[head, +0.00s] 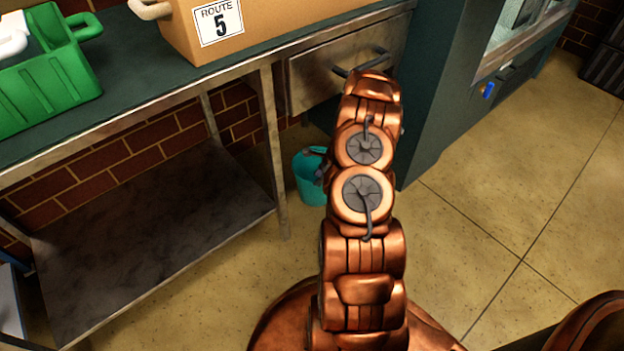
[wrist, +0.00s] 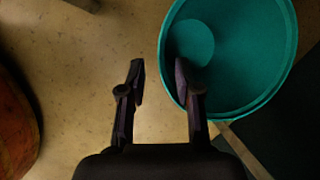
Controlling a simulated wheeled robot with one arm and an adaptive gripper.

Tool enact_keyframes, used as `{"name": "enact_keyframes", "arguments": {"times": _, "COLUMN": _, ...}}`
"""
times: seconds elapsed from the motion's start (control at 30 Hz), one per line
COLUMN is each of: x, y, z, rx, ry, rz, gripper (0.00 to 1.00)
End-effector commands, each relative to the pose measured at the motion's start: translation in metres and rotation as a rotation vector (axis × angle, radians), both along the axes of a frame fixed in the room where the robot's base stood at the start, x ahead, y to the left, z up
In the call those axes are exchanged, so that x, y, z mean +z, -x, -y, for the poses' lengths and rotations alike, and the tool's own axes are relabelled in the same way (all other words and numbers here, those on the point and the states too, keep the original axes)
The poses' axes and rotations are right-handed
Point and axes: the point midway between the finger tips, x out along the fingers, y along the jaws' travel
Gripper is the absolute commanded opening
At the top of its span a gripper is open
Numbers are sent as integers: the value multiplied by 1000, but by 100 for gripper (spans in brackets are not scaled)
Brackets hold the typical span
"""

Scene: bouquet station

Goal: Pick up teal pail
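The teal pail (head: 308,187) stands on the floor under the counter, just left of my arm in the head view, which hides its right side. In the wrist view the pail (wrist: 245,60) fills the upper right, seen from above into its open top. It looks empty. My gripper (wrist: 159,76) is open, with a clear gap between its dark fingers. The right fingertip overlaps the pail's left rim and inside, while the left fingertip is over the floor outside. The rim's left edge shows between the fingers. I cannot tell how deep the fingers are. In the head view my arm mostly hides the gripper.
A metal counter leg (head: 272,150) stands close left of the pail, with a low shelf (head: 150,245) beyond it. A drawer (head: 340,70) is above. A green cabinet (head: 440,95) is to the right. A green crate (head: 45,80) and a Route 5 box (head: 270,25) sit on the counter.

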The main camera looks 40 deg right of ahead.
Motion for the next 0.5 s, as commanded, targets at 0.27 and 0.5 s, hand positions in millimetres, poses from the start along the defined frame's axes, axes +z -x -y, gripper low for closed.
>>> {"name": "enact_keyframes", "arguments": {"times": 0.27, "x": -22, "y": -3, "z": 3, "rx": -13, "ry": 0, "rz": -1, "gripper": 33}}
{"name": "enact_keyframes", "arguments": {"times": 0.5, "x": -52, "y": -15, "z": 0, "rx": -11, "ry": -2, "rz": -3, "gripper": 33}}
